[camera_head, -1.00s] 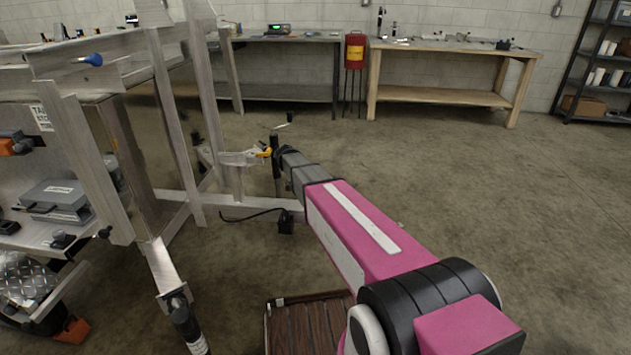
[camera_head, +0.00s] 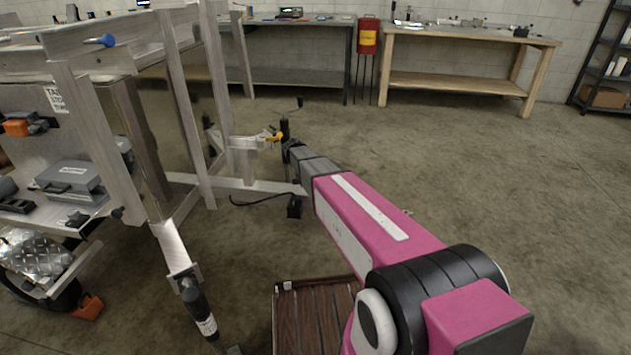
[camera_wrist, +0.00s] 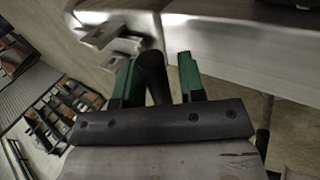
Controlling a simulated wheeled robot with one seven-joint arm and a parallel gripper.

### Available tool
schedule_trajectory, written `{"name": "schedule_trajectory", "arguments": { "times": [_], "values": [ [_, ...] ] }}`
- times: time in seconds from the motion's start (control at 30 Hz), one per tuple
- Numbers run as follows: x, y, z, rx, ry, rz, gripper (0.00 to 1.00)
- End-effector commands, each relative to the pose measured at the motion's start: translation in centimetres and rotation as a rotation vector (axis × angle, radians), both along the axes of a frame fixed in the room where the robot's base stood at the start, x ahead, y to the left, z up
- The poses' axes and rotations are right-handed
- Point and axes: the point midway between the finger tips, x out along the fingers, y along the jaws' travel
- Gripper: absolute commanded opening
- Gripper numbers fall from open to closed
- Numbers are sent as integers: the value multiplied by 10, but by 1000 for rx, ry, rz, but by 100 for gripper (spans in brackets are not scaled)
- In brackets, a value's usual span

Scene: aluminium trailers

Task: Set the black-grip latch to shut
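My gripper (camera_wrist: 160,59) shows in the wrist view with two green fingers spread apart. A dark rounded bar (camera_wrist: 152,76), which looks like the latch's black grip, lies between the fingers. It is close to the left finger, with a gap to the right one; I cannot tell if it touches. Pale metal of the trailer (camera_wrist: 230,45) lies just beyond the fingertips. In the head view my arm reaches to the trailer frame (camera_head: 235,187), near a yellow handle (camera_head: 275,137). There my fingers and the latch's position are hidden or too small to tell.
A blue-tipped handle (camera_head: 105,40) is on the trailer's upper rail. A slatted wooden crate (camera_head: 312,283) stands on the floor near my arm. The floor at right is clear.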

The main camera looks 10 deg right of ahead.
Motion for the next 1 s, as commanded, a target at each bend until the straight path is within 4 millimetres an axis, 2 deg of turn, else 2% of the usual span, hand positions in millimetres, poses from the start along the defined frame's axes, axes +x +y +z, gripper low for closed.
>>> {"name": "schedule_trajectory", "arguments": {
  "times": [0.03,0.53,0.67,1.0],
  "values": [
    [1,2,-5,8,2,0,46],
    [2,4,5,2,1,-1,46],
    [5,13,20,3,-1,-1,46],
    [14,44,72,3,0,-1,46]
  ]
}}
